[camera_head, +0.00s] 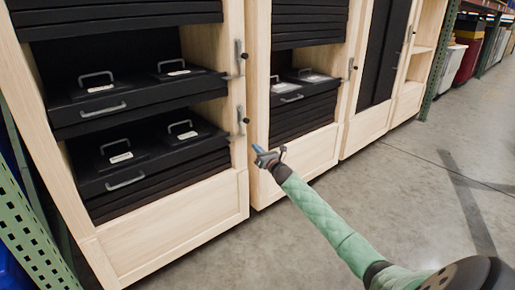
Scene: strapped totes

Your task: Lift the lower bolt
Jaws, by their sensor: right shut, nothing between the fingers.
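The lower bolt (242,121) is a small grey metal piece on the right-hand wooden post of the near cabinet (170,225). A similar upper bolt (239,57) sits higher on the same post. My right gripper (258,151) is shut and empty. In the picture it is a little below and to the right of the lower bolt, apart from it. Its arm, in a green padded sleeve, reaches up from the bottom right. My left gripper is not in view.
Black totes with handles fill the near cabinet, such as the lower tote (150,150). A second cabinet (297,165) stands just right of it. A green perforated upright (30,235) is at the left edge. The concrete floor (420,185) at right is open.

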